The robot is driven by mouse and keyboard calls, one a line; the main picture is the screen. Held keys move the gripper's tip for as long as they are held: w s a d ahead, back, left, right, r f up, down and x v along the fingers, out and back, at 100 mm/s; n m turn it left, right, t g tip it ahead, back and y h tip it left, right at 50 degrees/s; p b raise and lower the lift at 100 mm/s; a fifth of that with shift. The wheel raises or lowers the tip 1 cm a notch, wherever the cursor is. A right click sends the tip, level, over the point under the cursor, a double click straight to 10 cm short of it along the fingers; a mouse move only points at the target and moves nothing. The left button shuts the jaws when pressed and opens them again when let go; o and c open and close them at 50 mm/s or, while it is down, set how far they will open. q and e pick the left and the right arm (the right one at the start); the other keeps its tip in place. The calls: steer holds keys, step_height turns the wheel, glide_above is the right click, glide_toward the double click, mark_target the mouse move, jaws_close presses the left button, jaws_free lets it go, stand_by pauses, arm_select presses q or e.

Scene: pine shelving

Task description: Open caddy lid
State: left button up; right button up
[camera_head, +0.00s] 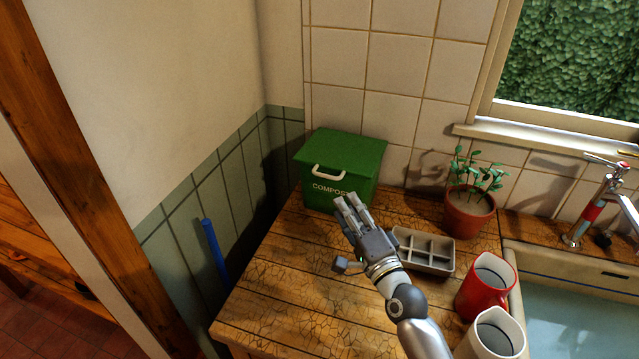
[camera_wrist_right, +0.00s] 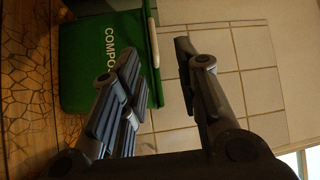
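The green compost caddy (camera_head: 341,168) stands at the back left of the wooden counter, against the tiled wall. Its lid (camera_head: 345,150) is down, and a white handle (camera_head: 329,172) shows at its front. My right gripper (camera_head: 350,205) is in front of the caddy's lower right part and hides the end of its lettering. In the right wrist view the caddy (camera_wrist_right: 85,70) lies turned sideways beyond the fingers. The right fingers (camera_wrist_right: 155,60) are spread apart with nothing between them. I cannot tell whether they touch the caddy. My left gripper is in neither view.
A grey divided tray (camera_head: 424,251) sits right of my right gripper. A potted plant (camera_head: 469,211) stands behind it. A red mug (camera_head: 485,287) and a white mug (camera_head: 494,337) stand by the sink (camera_head: 570,300). The counter's left front (camera_head: 285,290) is clear.

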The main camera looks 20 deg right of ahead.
arm_select(q)
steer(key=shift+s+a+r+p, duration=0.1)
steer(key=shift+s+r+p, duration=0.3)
steer(key=shift+p, duration=0.5)
arm_select(e)
steer(key=w+a, duration=0.1)
steer(key=w, duration=1)
steer(key=shift+w+a+r, duration=0.15)
steer(key=shift+a+r, duration=0.05)
steer(key=shift+c, duration=0.4)
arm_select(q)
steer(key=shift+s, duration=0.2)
arm_select(e)
jaws_close()
